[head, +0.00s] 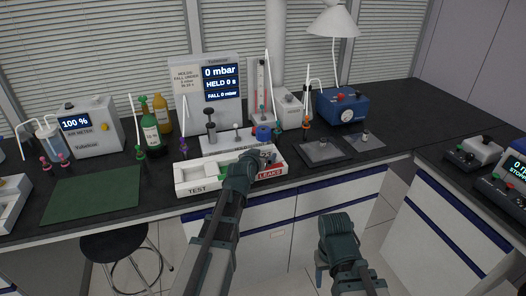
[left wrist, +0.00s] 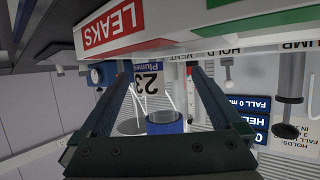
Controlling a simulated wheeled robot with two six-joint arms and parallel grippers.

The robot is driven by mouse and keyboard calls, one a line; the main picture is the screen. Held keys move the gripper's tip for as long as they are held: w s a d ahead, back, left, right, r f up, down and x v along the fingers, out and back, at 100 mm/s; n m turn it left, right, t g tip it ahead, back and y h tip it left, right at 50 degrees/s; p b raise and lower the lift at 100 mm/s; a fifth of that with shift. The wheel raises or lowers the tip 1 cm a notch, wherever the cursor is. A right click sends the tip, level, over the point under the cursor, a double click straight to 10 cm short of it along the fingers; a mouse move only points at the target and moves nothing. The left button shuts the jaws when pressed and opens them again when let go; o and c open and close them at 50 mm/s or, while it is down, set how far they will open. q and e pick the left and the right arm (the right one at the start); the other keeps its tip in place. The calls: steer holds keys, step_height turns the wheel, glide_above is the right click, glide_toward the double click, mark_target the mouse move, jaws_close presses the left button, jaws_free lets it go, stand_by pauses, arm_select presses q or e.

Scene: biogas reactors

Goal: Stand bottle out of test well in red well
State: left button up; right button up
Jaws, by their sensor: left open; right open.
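A white tray (head: 184,181) lies at the bench's front edge, marked TEST at left and LEAKS on red at right. A bottle with a blue cap (head: 264,133) shows just behind my left gripper (head: 268,155). In the upside-down left wrist view its label reads 23 (left wrist: 150,82), and the blue cap (left wrist: 163,123) shows between the open fingers (left wrist: 160,70). The red LEAKS label (left wrist: 112,24) is close by. My gripper hides the bottle's base in the head view, so I cannot tell its well. My right gripper (head: 323,264) is open, low before the bench.
A pressure display (head: 221,83) stands behind the tray, with a plunger post (head: 211,131) before it. A green mat (head: 93,194) lies at left. A blue device (head: 343,106) and a dark plate (head: 319,152) are at right. A stool (head: 122,243) stands below the bench.

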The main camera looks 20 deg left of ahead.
arm_select(q)
steer(key=p+v, duration=0.2)
steer(key=v, duration=0.6)
steer(key=shift+p, duration=0.3)
steer(key=shift+s, duration=0.1)
steer(key=s+d+f+m+g+h, duration=0.2)
steer(key=s+d+f+m+g, duration=0.1)
steer(key=s+d+f+g, duration=0.9)
steer(key=s+d+f+g+y, duration=0.1)
steer(key=s+d+g+y, duration=0.1)
steer(key=s, duration=1.1)
steer(key=d+y, duration=0.1)
steer(key=d, duration=0.1)
steer(key=shift+d+m, duration=0.35)
steer(key=shift+m, duration=0.05)
steer(key=shift+s+f, duration=0.1)
steer(key=shift+s, duration=0.05)
